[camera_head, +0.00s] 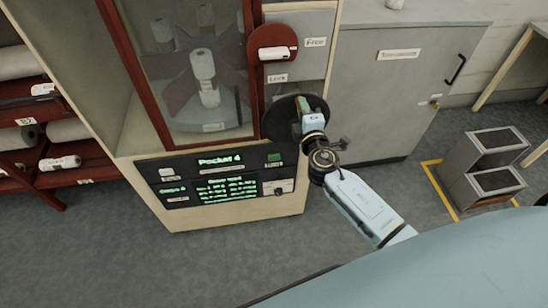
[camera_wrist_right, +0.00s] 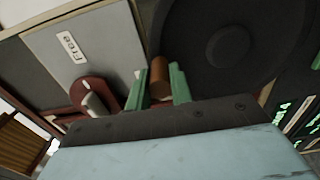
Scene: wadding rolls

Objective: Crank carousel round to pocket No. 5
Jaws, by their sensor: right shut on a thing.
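The carousel (camera_head: 182,80) stands behind glass in a red-framed cabinet, with a white roll (camera_head: 203,65) on it. The display (camera_head: 215,160) below reads "Pocket 4" in green. The crank is a black disc (camera_head: 276,122) on the cabinet's right side; its hub shows in the right wrist view (camera_wrist_right: 225,45). My right gripper (camera_head: 304,106) is at the disc. In the wrist view its green fingers (camera_wrist_right: 159,90) are shut around the crank's brown handle (camera_wrist_right: 160,70). My left gripper is out of view.
A red round lock knob (camera_head: 262,41) with a white grip sits between labels "Free" (camera_head: 315,42) and "Lock" (camera_head: 278,78). A grey cabinet (camera_head: 390,90) stands to the right, with a metal step (camera_head: 480,185) beyond it. Red shelves (camera_head: 35,160) with rolls stand at left.

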